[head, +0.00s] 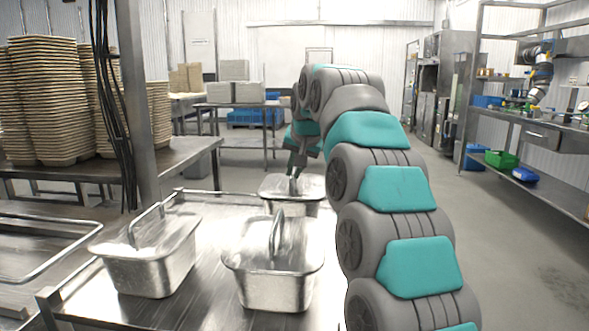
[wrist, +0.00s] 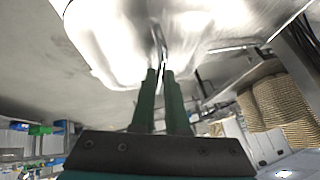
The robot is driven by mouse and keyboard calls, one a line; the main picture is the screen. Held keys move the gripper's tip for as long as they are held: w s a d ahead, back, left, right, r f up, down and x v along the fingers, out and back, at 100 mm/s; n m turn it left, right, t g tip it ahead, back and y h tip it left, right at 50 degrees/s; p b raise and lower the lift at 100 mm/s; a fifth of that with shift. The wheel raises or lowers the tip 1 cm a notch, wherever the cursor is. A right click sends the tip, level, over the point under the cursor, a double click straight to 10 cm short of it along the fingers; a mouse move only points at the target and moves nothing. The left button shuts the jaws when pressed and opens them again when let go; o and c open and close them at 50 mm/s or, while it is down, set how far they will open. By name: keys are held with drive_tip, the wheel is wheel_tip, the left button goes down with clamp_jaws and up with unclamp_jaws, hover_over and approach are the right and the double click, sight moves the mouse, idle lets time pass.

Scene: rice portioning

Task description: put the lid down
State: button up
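The lid (head: 277,187) is a shiny metal plate with an upright loop handle, at the far end of the steel table in the head view. It lies level over a metal container (head: 285,209); any small gap between them cannot be made out. My gripper (head: 294,174) comes down from above at its handle, partly hidden by my arm. In the wrist view, the two green fingers of my gripper (wrist: 160,74) are close together with the handle between their tips. The lid (wrist: 110,45) fills the upper middle there, bright and glaring.
A post (head: 137,100) with cables rises at left. Stacked trays (head: 50,100) stand behind it. The floor at right is clear.

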drive_tip(key=o, duration=0.4)
drive_tip(key=shift+o, duration=0.2)
drive_tip(key=shift+r+p, duration=0.4)
drive_tip(key=shift+r, duration=0.2)
drive_tip(key=p+v, duration=0.1)
drive_tip(key=v, duration=1.1)
drive_tip(key=s+d+f+g+h, duration=0.1)
drive_tip(key=s+d+f+g, duration=0.2)
drive_tip(key=s+f, duration=0.9)
drive_tip(key=s+d+f+n+g+h, duration=0.1)
drive_tip(key=s+d+f+g, duration=0.2)
drive_tip(key=s+d+f, duration=0.5)
drive_tip(key=s+d+f+g, duration=0.2)
drive_tip(key=s+d+f, duration=0.4)
drive_tip(key=s+f, duration=1.1)
drive_tip(key=s, duration=0.8)
drive_tip(key=shift+d+f+g+h, duration=0.35)
drive_tip(key=shift+d+g+h, duration=0.05)
